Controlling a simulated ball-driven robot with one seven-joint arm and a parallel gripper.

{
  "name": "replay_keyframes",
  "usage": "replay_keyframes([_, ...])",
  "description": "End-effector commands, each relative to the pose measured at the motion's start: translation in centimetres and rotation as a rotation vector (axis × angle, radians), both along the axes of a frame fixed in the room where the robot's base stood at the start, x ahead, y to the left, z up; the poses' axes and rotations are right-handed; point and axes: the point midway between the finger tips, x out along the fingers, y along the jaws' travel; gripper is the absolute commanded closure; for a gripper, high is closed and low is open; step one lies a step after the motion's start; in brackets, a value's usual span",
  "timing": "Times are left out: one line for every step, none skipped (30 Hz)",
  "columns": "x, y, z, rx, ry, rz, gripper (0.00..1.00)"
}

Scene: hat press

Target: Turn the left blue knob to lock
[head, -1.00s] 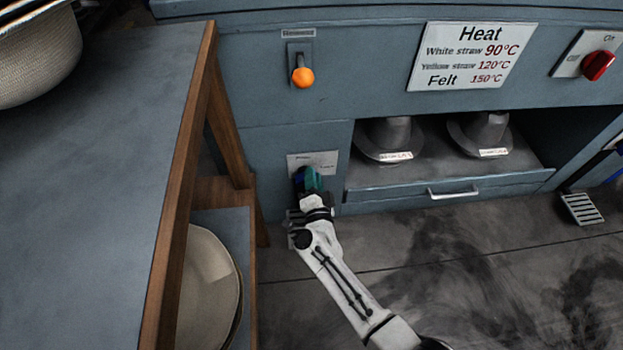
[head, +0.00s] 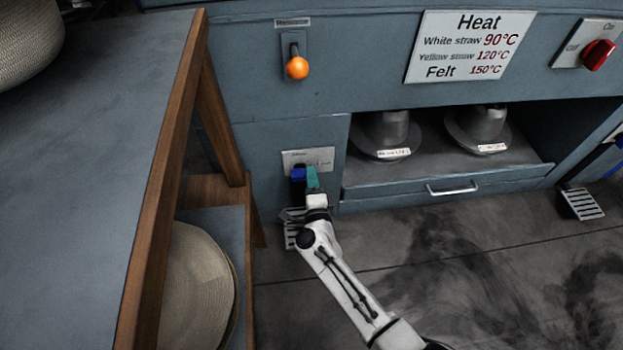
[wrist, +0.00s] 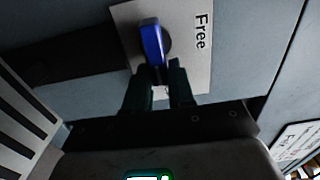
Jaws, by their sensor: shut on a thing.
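The left blue knob (head: 298,174) sits on a small light label plate (head: 322,156), low on the front of the blue-grey press and left of the hat shelf. In the wrist view, the knob (wrist: 152,42) is a blue lever on its plate (wrist: 192,60), with the word "Free" to its right. My gripper (wrist: 162,80) has its dark green fingers on both sides of the knob's near end and is shut on it. In the head view, my teal finger covers part of the plate beside the knob. The plate's small print is unreadable there.
A table with a wooden edge (head: 165,165) stands close on the left, with woven hats on its shelf. Above are an orange-tipped lever (head: 297,68) and a red knob (head: 598,54). Hat forms (head: 385,130) sit in the shelf at right. The floor in front is open.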

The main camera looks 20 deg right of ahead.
Motion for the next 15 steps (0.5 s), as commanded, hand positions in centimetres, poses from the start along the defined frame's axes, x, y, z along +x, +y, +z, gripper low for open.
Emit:
replay_keyframes([-0.04, -0.05, -0.15, 0.006, 0.001, -0.001, 1.0])
replay_keyframes([-0.03, -0.05, -0.15, 0.007, 0.001, -0.001, 1.0])
replay_keyframes([-0.03, -0.05, -0.15, 0.008, 0.001, -0.001, 1.0])
replay_keyframes([-0.03, -0.06, -0.15, 0.009, 0.0, -0.001, 1.0])
replay_keyframes([-0.03, -0.06, -0.15, 0.009, 0.0, -0.001, 1.0])
replay_keyframes([-0.03, -0.06, -0.15, 0.009, 0.0, -0.001, 1.0])
replay_keyframes([-0.03, -0.06, -0.15, 0.009, 0.0, -0.001, 1.0])
replay_keyframes([-0.02, -0.07, -0.15, 0.009, 0.0, -0.001, 1.0])
replay_keyframes([-0.02, -0.07, -0.15, 0.009, 0.0, -0.001, 1.0])
replay_keyframes([-0.02, -0.07, -0.15, 0.009, 0.0, -0.001, 1.0])
replay_keyframes([-0.02, -0.07, -0.15, 0.009, 0.0, -0.001, 1.0])
replay_keyframes([-0.02, -0.07, -0.15, 0.009, 0.0, -0.001, 1.0])
replay_keyframes([-0.02, -0.07, -0.16, 0.009, 0.0, -0.001, 0.75])
replay_keyframes([-0.02, -0.07, -0.16, 0.009, 0.0, -0.001, 0.72])
replay_keyframes([-0.02, -0.07, -0.15, 0.009, 0.0, -0.001, 0.68])
